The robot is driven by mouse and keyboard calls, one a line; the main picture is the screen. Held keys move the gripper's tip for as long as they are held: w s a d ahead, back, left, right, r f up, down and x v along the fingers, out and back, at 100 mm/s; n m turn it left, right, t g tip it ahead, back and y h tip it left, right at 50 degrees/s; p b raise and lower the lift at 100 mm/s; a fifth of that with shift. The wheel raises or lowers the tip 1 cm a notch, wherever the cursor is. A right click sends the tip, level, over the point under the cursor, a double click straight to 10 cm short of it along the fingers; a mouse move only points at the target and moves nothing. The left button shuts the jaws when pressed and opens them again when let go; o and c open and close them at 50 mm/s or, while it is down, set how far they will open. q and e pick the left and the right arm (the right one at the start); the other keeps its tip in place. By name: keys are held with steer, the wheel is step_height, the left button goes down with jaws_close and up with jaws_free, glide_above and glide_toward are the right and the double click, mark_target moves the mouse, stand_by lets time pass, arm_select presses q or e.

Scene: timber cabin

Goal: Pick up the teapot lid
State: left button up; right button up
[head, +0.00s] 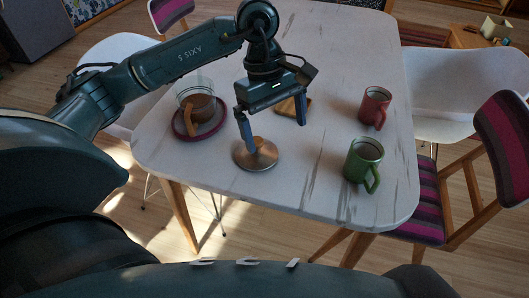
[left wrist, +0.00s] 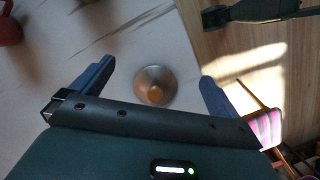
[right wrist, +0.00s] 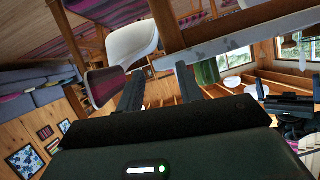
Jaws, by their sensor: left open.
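The teapot lid (head: 256,154) is a round metallic disc with a wooden knob, lying flat on the white table near its front edge. It also shows in the left wrist view (left wrist: 155,86), between the two fingers. My left gripper (head: 274,136) is open and empty above the lid, its fingers pointing down. In the head view one finger partly overlaps the lid; I cannot tell whether it touches. The glass teapot (head: 197,104) stands on a plum-coloured plate to the left. My right gripper (right wrist: 158,72) is open and empty, away from the table top.
A red mug (head: 374,106) and a green mug (head: 362,160) stand on the right of the table (head: 300,190). A small wooden board (head: 292,108) lies behind my left gripper. Chairs surround the table. The table's front middle is clear.

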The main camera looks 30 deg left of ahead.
mark_target(256, 140)
arm_select(q)
steer(key=a+y, duration=0.1)
steer(key=a, duration=0.1)
steer(key=w+a+y, duration=0.1)
steer(key=a, duration=0.1)
steer(key=w+a, duration=0.1)
steer(key=a, duration=0.1)
steer(key=shift+w+r+t+y+b, duration=0.1)
steer(key=shift+r+t+y+b, duration=0.2)
steer(key=shift+r+t+y, duration=0.1)
step_height(256, 140, down, 6)
steer(key=shift+r, duration=0.1)
steer(key=shift+f, duration=3.25)
steer(key=c, duration=0.7)
steer(key=shift+o, duration=0.2)
steer(key=shift+r, duration=0.1)
